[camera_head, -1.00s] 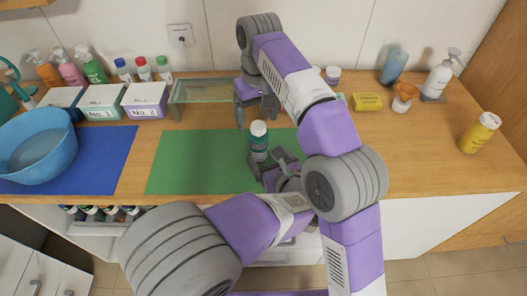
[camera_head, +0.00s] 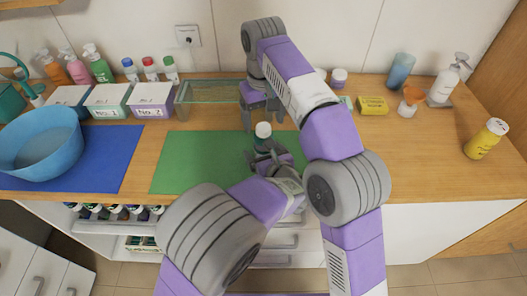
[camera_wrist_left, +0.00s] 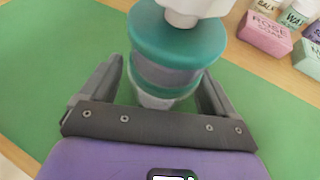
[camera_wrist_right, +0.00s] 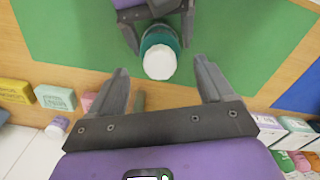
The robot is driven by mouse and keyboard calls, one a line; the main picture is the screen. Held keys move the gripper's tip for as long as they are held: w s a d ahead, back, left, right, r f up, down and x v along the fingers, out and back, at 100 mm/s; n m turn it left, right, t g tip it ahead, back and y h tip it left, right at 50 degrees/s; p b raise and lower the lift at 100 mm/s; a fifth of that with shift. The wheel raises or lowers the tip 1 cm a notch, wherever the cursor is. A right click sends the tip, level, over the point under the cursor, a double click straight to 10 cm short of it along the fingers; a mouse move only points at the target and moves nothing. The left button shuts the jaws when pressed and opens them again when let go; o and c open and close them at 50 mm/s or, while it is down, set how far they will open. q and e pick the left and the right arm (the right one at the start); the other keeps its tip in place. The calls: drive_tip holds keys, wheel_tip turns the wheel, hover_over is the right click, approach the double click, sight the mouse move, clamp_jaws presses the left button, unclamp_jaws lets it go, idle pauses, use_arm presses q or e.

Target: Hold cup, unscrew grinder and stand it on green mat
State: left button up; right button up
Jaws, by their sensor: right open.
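The cup with its grinder on top (camera_head: 262,143) stands upright on the green mat (camera_head: 195,165). It has a teal rim and a white top; in the left wrist view the cup's grey see-through wall (camera_wrist_left: 165,78) shows below the teal grinder part (camera_wrist_left: 175,42). My left gripper (camera_wrist_left: 163,78) is open, low down, with one finger on each side of the cup; a slim gap shows on the left. My right gripper (camera_wrist_right: 163,82) is open and empty, just behind and above the white top, which shows between and beyond its fingers.
A glass shelf (camera_head: 205,95) stands behind the mat. A blue mat (camera_head: 105,175) with a blue basin (camera_head: 40,140) lies at left, labelled boxes (camera_head: 108,100) behind it. At right are a yellow soap box (camera_head: 373,105) and a yellow bottle (camera_head: 486,138). The mat's left part is bare.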

sight(263, 139)
use_arm(q)
drive_tip(key=c, duration=1.4)
clamp_jaws()
use_arm(e)
drive_tip(key=shift+c, duration=1)
drive_tip(key=shift+s+a+r, duration=0.1)
drive_tip(key=shift+s+a, duration=0.05)
drive_tip(key=shift+s, duration=0.2)
drive_tip(key=m, duration=0.8)
drive_tip(key=shift+w+m, duration=0.35)
drive_tip(key=shift+m, duration=0.05)
drive_tip(key=shift+f, duration=4)
